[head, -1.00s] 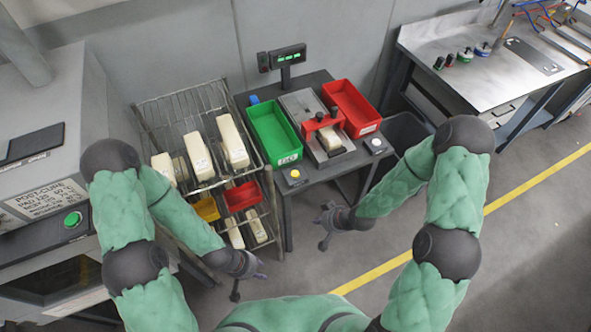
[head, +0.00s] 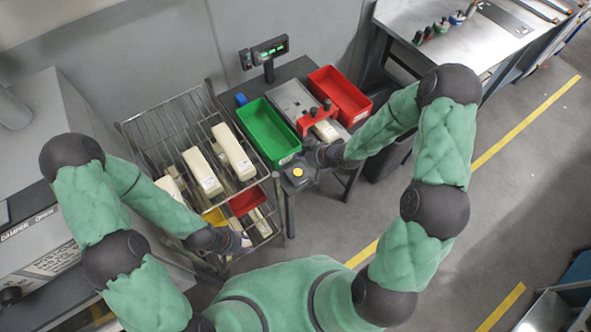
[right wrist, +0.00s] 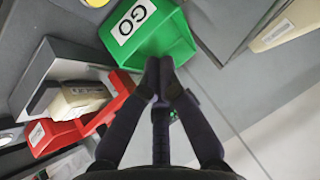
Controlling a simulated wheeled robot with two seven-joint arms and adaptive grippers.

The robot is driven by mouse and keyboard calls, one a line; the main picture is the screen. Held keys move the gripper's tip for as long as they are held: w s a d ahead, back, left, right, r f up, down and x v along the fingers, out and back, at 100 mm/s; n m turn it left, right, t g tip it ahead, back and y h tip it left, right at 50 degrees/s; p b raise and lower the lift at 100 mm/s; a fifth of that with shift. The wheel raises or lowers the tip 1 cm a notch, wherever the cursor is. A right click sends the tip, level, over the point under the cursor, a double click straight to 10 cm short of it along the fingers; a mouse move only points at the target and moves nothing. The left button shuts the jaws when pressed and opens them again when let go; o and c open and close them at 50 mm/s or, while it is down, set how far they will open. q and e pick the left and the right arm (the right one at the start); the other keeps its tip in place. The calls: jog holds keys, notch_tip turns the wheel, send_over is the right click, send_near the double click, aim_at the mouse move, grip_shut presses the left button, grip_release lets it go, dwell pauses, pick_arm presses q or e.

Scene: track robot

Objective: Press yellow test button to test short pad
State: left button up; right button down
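The yellow button (head: 298,172) is on the near left corner of the test table. It also shows at the top edge of the right wrist view (right wrist: 95,2). A short pad (head: 327,131) sits in the tester (head: 293,101) by its red clamp (head: 316,118). My right gripper (head: 312,161) is close to the yellow button; I cannot tell whether they touch. In the right wrist view its fingertips (right wrist: 159,78) are together and empty, in front of the green GO bin. My left gripper (head: 236,241) is low by the rack; its fingers are too small to read.
The green bin (head: 257,123) and red bin (head: 335,88) flank the tester. A display (head: 270,50) with green digits stands behind. A wire rack (head: 168,125) with several long pads stands left of the table.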

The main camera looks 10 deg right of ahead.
jog(key=shift+w+a+f, duration=0.1)
jog(key=shift+f, duration=0.05)
jog(key=b, duration=0.7)
send_over(299, 173)
notch_tip(299, 173, down, 8)
jog(key=shift+r, duration=0.25)
jog(key=shift+f, duration=0.55)
jog(key=shift+f+b, duration=0.1)
jog(key=shift+b, duration=0.2)
jog(key=shift+f, duration=0.3)
jog(key=shift+f+b, duration=0.4)
jog(key=shift+b, duration=0.1)
dwell(0.8)
dwell(0.4)
jog(key=shift+r+p, duration=0.7)
jog(key=shift+r, duration=0.1)
jog(key=shift+r, duration=0.1)
